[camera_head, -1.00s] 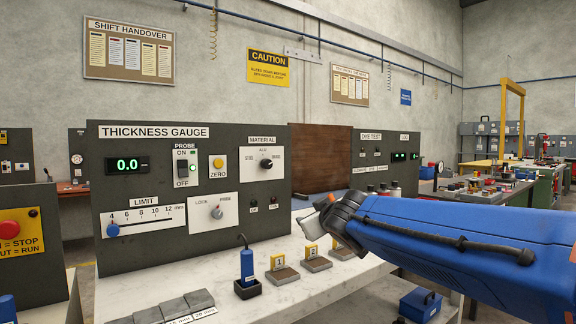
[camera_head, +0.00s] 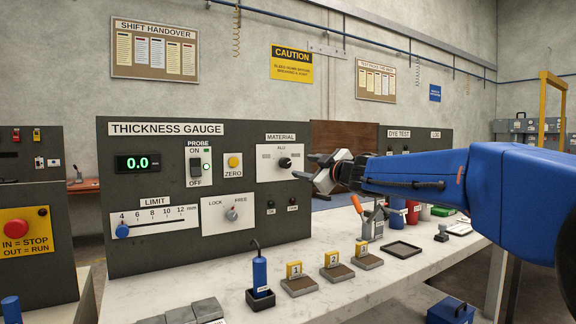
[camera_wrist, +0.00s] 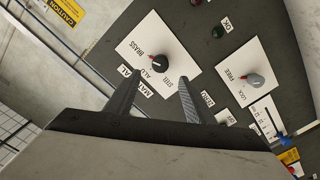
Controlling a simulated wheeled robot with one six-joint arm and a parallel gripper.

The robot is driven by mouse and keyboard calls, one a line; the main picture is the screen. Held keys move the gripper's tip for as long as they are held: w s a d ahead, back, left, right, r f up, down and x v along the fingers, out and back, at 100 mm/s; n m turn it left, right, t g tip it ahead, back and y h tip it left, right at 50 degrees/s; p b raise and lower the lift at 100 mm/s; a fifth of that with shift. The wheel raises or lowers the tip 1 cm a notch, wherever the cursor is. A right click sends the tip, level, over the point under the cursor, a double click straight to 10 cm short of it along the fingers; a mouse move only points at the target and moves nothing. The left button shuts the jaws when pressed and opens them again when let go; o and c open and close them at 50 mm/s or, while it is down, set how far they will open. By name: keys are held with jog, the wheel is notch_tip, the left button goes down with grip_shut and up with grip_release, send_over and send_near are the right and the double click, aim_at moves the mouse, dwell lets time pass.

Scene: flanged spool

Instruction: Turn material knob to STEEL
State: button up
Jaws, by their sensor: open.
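The black material knob (camera_head: 284,162) sits on a white plate on the dark thickness gauge panel, with ALU printed above it. In the wrist view the knob (camera_wrist: 160,61) shows a small red mark, with BRASS, ALU and STEEL printed around it. I cannot tell exactly which label it points at. My gripper (camera_head: 315,170) is just right of the material plate in the head view, fingers toward the panel. In the wrist view my gripper (camera_wrist: 160,79) is open and empty, its two fingertips apart and near the knob's plate. The knob is not between the fingers.
The lock/free knob (camera_head: 232,214), limit slider (camera_head: 122,231) and probe switch (camera_head: 196,168) share the panel. On the bench below stand a blue probe (camera_head: 260,270), numbered blocks (camera_head: 336,267) and an orange-handled clamp (camera_head: 372,222).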

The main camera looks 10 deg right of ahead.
aim_at(287, 164)
jog(key=x, duration=1.2)
jog(key=shift+a, duration=0.1)
jog(key=c, duration=1.1)
